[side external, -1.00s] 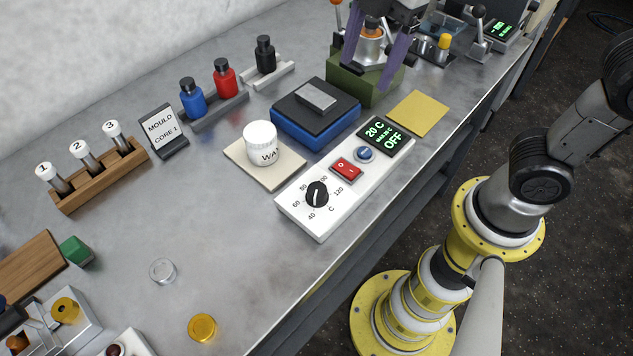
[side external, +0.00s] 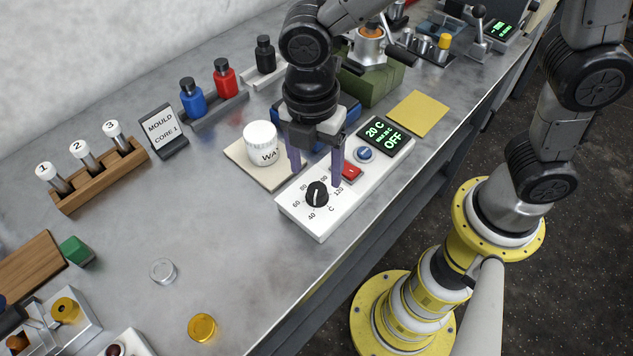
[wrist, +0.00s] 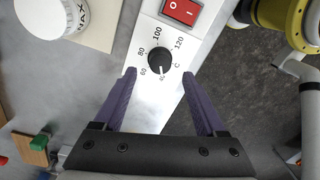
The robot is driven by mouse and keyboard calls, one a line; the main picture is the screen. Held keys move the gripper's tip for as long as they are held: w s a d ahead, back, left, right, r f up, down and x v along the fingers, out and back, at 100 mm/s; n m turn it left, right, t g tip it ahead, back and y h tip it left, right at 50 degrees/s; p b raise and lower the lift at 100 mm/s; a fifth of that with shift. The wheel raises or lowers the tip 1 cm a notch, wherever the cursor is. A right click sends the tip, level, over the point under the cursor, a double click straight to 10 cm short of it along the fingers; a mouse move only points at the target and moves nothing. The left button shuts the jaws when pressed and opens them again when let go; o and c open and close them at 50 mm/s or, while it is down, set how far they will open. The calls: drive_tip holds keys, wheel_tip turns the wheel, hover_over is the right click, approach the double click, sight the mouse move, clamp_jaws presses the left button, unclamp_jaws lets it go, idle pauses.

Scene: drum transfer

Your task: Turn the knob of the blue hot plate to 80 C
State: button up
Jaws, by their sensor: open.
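The blue hot plate (side external: 349,108) is mostly hidden behind my gripper in the side view. Its white control panel (side external: 322,228) carries a black knob (side external: 317,194), with marks from 40 to 120 around it. In the wrist view the knob (wrist: 161,60) shows a white pointer line that seems to face the 40 mark. The display (side external: 385,135) reads 20 C and OFF. My gripper (side external: 316,176) is open, its purple fingers pointing down above the panel. In the wrist view the fingertips (wrist: 160,73) lie either side of the knob, apart from it.
A red switch (side external: 350,172) and a blue button (side external: 364,154) sit beside the knob on the panel. A white WAX jar (side external: 261,143) stands on a beige tile, close left of my gripper. The bench in front of the panel is clear.

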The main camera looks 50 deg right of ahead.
sight(317, 189)
drive_tip(key=shift+s+f, duration=0.1)
drive_tip(key=shift+f, duration=2.55)
clamp_jaws()
